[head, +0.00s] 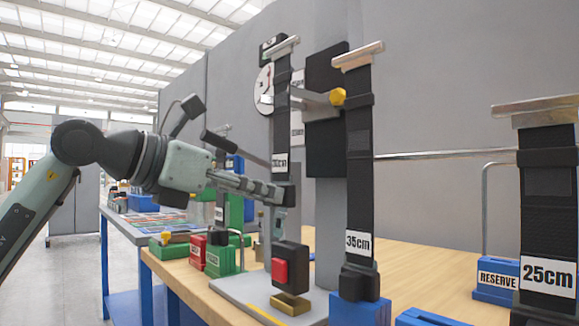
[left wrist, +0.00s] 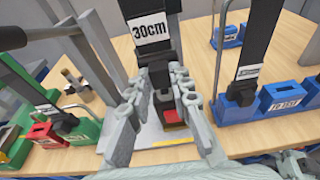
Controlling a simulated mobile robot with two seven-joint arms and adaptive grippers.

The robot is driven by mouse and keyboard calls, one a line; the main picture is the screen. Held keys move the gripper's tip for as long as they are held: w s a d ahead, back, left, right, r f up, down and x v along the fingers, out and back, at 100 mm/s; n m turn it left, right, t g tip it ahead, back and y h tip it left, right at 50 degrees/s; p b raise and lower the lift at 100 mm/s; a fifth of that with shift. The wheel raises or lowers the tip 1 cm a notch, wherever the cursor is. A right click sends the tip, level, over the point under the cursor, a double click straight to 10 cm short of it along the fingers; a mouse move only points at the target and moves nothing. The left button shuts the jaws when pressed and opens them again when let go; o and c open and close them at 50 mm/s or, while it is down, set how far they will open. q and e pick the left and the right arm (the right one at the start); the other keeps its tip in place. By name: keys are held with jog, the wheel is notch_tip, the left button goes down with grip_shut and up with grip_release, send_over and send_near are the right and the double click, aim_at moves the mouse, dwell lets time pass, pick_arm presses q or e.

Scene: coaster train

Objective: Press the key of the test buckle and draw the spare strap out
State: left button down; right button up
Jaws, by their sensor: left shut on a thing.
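The spare strap (head: 282,120) is a black band with a 30cm label; it hangs down to the test buckle. Its label also shows in the left wrist view (left wrist: 150,32). The test buckle (head: 293,258) is a black block with a red key (head: 280,271) on its front. The key shows between my fingers in the left wrist view (left wrist: 173,115). My left gripper (head: 284,194) is shut on the strap's dark lower end (left wrist: 159,75), above the buckle. A metal tongue (head: 280,222) shows below the fingers; I cannot tell whether it is inside the buckle.
A black 35cm strap (head: 359,150) ends at a blue block (head: 360,312) right of the buckle. A 25cm strap (head: 547,210) hangs farther right, beside a blue RESERVE block (head: 497,282). Red and green blocks (head: 218,259) stand left.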

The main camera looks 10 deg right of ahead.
pick_arm(q)
jog(key=s+a+b, duration=0.2)
jog(key=s+a, duration=0.4)
jog(key=a, duration=0.2)
jog(key=shift+a+b, duration=0.25)
jog(key=shift+b, duration=0.15)
dwell(0.7)
